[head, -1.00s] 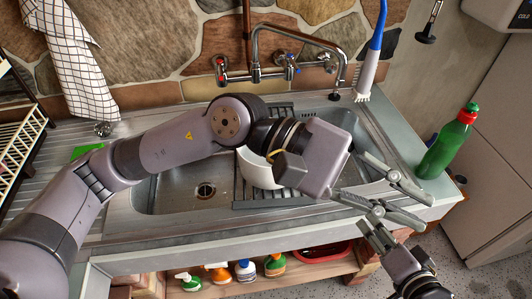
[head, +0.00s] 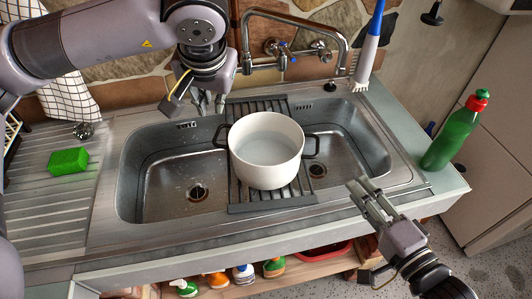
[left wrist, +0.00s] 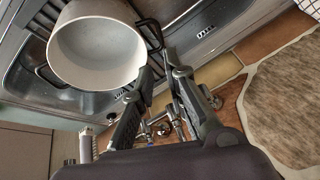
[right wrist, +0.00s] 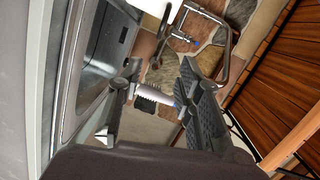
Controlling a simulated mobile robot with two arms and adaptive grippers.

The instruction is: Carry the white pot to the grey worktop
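The white pot (head: 265,160) stands upright on a dark slatted rack (head: 272,207) across the middle of the sink, with a dark handle on each side. It also shows in the left wrist view (left wrist: 97,55). My left gripper (head: 208,104) is behind and left of the pot, apart from it. Its fingers stand apart and empty in the left wrist view (left wrist: 162,78), near one handle. My right gripper (head: 368,193) is open and empty at the sink's front right, clear of the pot.
A tap (head: 290,50) rises behind the pot. A blue-handled brush (head: 366,60) stands at the back right and a green bottle (head: 452,140) at the right edge. A green sponge (head: 68,162) lies on the ribbed drainer at left. Bottles stand on a shelf below.

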